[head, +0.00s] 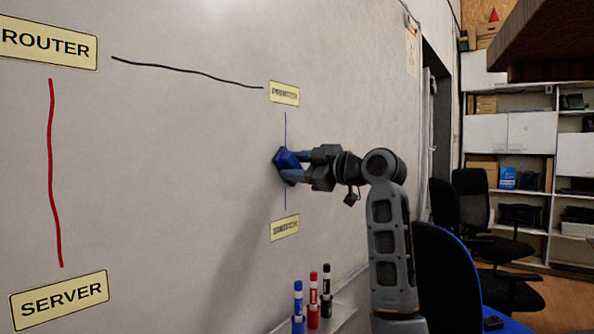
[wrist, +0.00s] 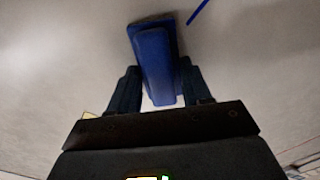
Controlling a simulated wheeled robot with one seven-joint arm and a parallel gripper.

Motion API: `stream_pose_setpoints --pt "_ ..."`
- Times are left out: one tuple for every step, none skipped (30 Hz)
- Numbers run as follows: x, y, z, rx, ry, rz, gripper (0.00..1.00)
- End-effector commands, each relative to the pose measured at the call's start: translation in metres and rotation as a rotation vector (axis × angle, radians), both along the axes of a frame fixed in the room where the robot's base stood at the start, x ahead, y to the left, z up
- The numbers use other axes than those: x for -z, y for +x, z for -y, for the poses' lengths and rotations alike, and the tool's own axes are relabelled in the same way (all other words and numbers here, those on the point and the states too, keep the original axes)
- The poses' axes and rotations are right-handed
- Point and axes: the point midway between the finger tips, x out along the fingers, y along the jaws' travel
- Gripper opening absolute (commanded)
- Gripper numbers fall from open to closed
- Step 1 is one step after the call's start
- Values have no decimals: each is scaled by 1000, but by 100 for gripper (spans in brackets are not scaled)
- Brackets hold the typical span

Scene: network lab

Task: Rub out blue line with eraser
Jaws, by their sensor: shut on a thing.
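My gripper (head: 296,166) is shut on the blue eraser (head: 284,159) and holds it at the whiteboard (head: 180,150). The eraser also shows between the two fingers in the wrist view (wrist: 154,65). The thin blue line (head: 286,130) runs upright between two yellow labels, and parts show above and below the eraser. The middle of the line is hidden by the eraser and gripper. A piece of the blue line (wrist: 197,12) shows by the eraser's upper right in the wrist view. Whether the eraser touches the board I cannot tell for certain.
The PRINTER label (head: 285,93) is above and the SWITCH label (head: 285,228) below. A black line (head: 185,70) and a red line (head: 54,170) are at left. Several markers (head: 312,300) stand on the ledge below. Chairs (head: 470,215) and shelves (head: 520,150) are at right.

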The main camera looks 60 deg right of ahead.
Motion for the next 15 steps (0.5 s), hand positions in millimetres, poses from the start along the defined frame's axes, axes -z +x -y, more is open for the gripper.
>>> stream_pose_setpoints --pt "-7 0 0 1 -1 0 24" --pt "-9 0 0 1 -1 0 24" --pt "-11 -1 0 1 -1 0 24" --pt "-12 -1 0 1 0 1 24" --pt "-12 -1 0 1 0 1 24" --pt "-13 -1 0 1 0 1 24" --pt "-13 -1 0 1 0 1 24" --pt "-14 -1 0 1 -1 0 24" --pt "-15 -1 0 1 -1 0 24" --pt "-17 -1 0 1 -1 0 24" --pt "-19 -1 0 1 -1 0 24" --pt "-22 0 0 0 -1 1 24" --pt "-25 0 0 0 -2 1 24" --pt "-28 0 0 0 -2 1 24" --pt "-31 0 0 0 -2 1 24"
